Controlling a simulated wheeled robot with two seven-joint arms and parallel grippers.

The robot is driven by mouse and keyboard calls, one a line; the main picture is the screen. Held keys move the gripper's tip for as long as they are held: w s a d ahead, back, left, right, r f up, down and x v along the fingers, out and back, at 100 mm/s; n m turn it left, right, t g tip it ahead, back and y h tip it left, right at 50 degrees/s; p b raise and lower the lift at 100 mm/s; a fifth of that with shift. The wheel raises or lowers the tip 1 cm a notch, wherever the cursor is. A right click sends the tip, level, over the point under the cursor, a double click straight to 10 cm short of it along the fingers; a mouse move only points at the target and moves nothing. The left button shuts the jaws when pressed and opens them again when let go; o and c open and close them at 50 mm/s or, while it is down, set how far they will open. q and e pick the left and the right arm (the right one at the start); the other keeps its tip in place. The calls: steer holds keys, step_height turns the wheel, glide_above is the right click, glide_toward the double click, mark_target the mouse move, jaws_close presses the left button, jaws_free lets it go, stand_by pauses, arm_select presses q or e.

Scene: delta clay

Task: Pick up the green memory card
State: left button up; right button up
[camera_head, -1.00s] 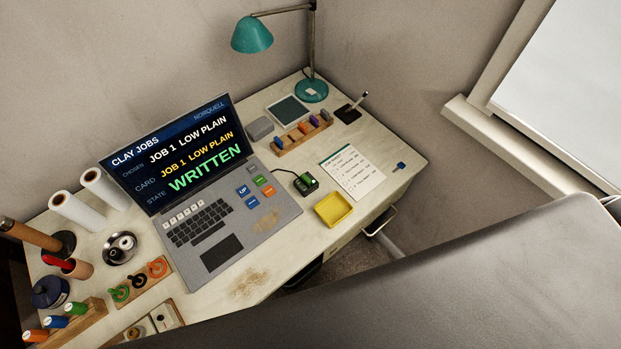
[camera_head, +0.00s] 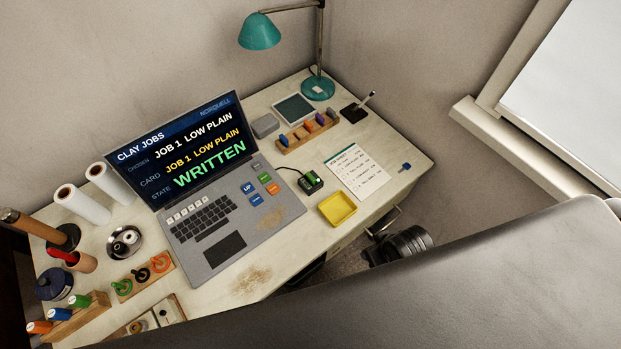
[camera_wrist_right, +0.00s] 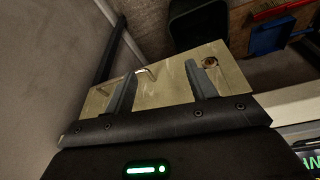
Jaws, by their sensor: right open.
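A small green piece (camera_head: 315,178), which looks like the green memory card, sits in a black card reader (camera_head: 304,187) on the desk, right of the laptop. At this size I cannot make out how far it is inserted. My right gripper (camera_wrist_right: 158,82) is open and empty in the right wrist view, in front of a pale drawer front with a metal handle. In the head view, a dark part of my right arm (camera_head: 402,245) shows beyond the desk's front edge, below the yellow tray. The green card does not show in the wrist view. My left gripper is out of view.
A yellow tray (camera_head: 338,209) and a paper checklist (camera_head: 357,172) lie near the reader. A wooden rack (camera_head: 306,136) holds several coloured cards. The laptop (camera_head: 215,215) reads "WRITTEN". A small blue item (camera_head: 405,167) lies near the desk's right corner. The drawer handle (camera_wrist_right: 147,72) projects.

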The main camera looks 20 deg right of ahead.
step_height(320, 180, up, 6)
steer(key=w+a+r+n+t+y, duration=0.1)
steer(key=w+a, duration=0.2)
steer(key=w, duration=0.1)
steer(key=w+a+r+n+t+y, duration=0.1)
steer(key=w+a+r+n+t, duration=0.1)
steer(key=w+a, duration=0.2)
steer(key=w+a+r+n+t+y, duration=0.1)
steer(key=w+a+r+n+t, duration=0.1)
steer(key=w, duration=0.3)
steer(key=shift+w+a+r, duration=0.1)
steer(key=shift+a+r, duration=0.15)
steer(key=shift+a, duration=0.4)
steer(key=w+a+r+n+y, duration=0.4)
steer(key=w+a+r+n, duration=0.15)
steer(key=a, duration=0.45)
steer(key=n+g+h, duration=0.3)
steer(key=n+g, duration=0.7)
glide_toward(311, 176)
steer(key=x, duration=0.3)
steer(key=shift+s+a+f, duration=0.15)
steer(key=shift+s+a, duration=0.05)
steer(key=shift+p+x, duration=0.5)
steer(key=shift+x, duration=2.15)
